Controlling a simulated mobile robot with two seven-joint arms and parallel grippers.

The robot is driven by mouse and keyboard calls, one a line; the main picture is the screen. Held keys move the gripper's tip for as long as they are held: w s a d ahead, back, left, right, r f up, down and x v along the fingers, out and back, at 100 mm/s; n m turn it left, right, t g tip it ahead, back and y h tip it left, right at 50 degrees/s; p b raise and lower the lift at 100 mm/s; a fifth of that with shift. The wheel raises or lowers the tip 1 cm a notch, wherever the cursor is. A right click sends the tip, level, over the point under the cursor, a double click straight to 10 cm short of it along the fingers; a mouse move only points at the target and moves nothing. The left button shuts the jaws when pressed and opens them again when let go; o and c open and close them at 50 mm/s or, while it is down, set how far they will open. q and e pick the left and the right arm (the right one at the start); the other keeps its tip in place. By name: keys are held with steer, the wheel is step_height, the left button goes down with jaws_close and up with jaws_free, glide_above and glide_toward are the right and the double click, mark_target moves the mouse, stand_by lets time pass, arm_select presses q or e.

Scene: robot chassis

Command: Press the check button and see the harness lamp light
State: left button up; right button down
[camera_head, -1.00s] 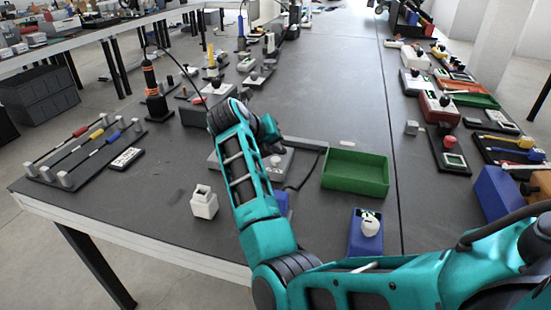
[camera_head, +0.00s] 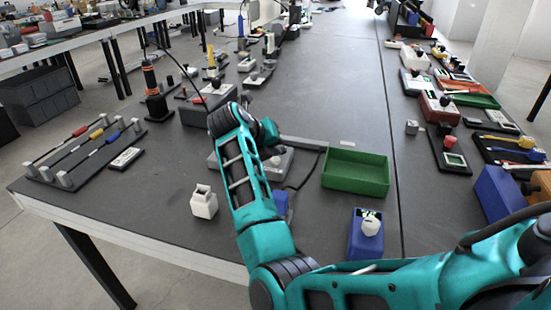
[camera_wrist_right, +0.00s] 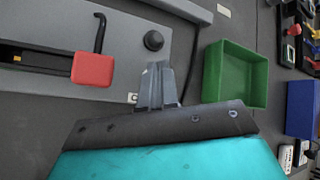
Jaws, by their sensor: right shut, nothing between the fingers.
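A grey panel (camera_wrist_right: 190,8) fills the upper left of the right wrist view. A round black button (camera_wrist_right: 154,40) stands on it. My right gripper (camera_wrist_right: 158,68) is shut and empty, and its tips point at the button, just below it in the picture. I cannot tell whether they touch. In the head view the panel (camera_head: 285,165) is partly hidden by my right arm, and the fingers cannot be made out. I cannot pick out a lit harness lamp. My left gripper is not in view.
A green tray (camera_head: 355,172) is right of the panel. A blue holder (camera_head: 365,236) and a white block (camera_head: 204,202) stand nearer the front. A dark cable runs beside the panel.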

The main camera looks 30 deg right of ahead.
steer(key=shift+f, duration=0.5)
stand_by(0.5)
steer(key=shift+r+p, duration=0.55)
steer(key=shift+r, duration=0.4)
